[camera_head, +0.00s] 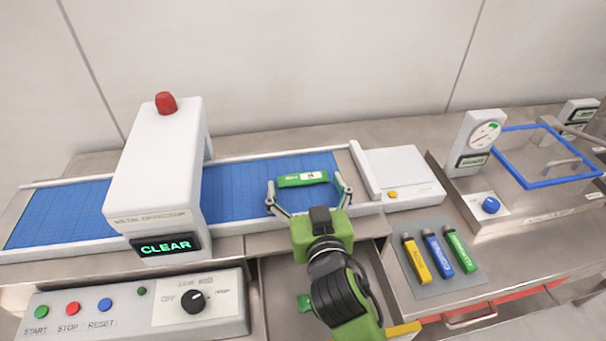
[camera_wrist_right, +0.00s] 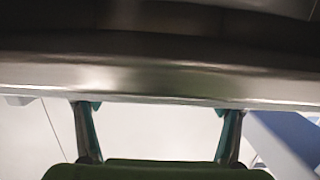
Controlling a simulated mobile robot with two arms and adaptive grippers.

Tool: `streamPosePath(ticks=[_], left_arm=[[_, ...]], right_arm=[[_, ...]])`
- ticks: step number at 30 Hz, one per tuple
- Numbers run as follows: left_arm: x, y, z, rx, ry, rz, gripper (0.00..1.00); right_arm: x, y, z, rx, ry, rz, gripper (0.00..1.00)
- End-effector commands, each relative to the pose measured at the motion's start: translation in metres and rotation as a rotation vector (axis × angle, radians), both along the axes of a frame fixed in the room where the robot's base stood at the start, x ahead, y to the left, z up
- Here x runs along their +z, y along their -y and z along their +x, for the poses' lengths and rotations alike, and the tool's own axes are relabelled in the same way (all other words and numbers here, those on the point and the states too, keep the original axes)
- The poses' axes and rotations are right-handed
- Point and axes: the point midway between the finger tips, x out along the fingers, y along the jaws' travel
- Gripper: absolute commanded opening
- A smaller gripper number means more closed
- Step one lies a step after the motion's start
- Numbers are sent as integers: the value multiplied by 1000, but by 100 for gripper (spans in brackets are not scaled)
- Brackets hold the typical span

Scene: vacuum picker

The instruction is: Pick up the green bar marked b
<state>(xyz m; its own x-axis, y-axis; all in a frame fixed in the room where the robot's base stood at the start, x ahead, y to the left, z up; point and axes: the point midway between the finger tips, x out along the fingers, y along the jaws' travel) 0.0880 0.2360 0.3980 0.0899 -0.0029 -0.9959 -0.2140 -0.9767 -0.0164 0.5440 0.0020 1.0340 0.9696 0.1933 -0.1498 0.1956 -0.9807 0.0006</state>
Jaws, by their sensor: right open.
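A green bar (camera_head: 303,180) with a white label lies on the blue conveyor belt; the mark on the label is too small to read for certain. My right gripper (camera_head: 307,187) is open and empty, with its fingers spread to either side of the bar in the head view. Whether the fingers are at the bar's height cannot be told. In the right wrist view the open fingers (camera_wrist_right: 159,110) show against a grey metal edge, and the bar is not seen. My left gripper is not in view.
A white detector arch (camera_head: 155,170) reading CLEAR spans the belt (camera_head: 235,190) on the left. A control panel (camera_head: 140,305) stands in front. A white platform (camera_head: 400,172) is right of the belt. Yellow, blue and green tools (camera_head: 438,255) lie on a grey mat at the right.

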Motion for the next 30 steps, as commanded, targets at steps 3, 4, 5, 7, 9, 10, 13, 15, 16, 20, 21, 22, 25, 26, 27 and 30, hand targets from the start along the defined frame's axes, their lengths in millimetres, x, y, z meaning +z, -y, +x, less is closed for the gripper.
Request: streamPosePath(ticks=[3,4,5,7,9,10,13,15,16,20,21,22,25,26,27,30], left_arm=[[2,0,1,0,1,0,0],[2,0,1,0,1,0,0],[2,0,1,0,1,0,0],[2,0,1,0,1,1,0],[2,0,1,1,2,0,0],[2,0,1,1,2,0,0],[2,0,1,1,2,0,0],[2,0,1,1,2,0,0],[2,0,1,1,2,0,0],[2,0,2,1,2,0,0],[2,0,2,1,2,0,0],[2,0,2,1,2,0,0],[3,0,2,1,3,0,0],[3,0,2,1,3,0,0],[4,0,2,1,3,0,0],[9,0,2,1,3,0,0]], right_arm=[[-1,-2,7,1,0,0,86],[-1,-2,8,1,0,1,86],[-1,-2,8,1,0,1,86],[-2,-2,8,1,0,1,86],[-2,-2,8,1,0,1,86],[-2,-2,8,1,0,1,86],[-2,-2,8,1,0,1,60],[-2,-2,8,1,0,1,47],[-2,-2,8,1,0,1,47],[-1,-2,8,1,0,1,47],[-2,-2,8,1,0,1,47],[-2,-2,8,1,0,1,47],[-1,-2,8,1,0,1,47],[0,-2,8,1,0,1,47],[1,-1,9,1,0,1,47],[5,-1,11,1,1,0,47]])
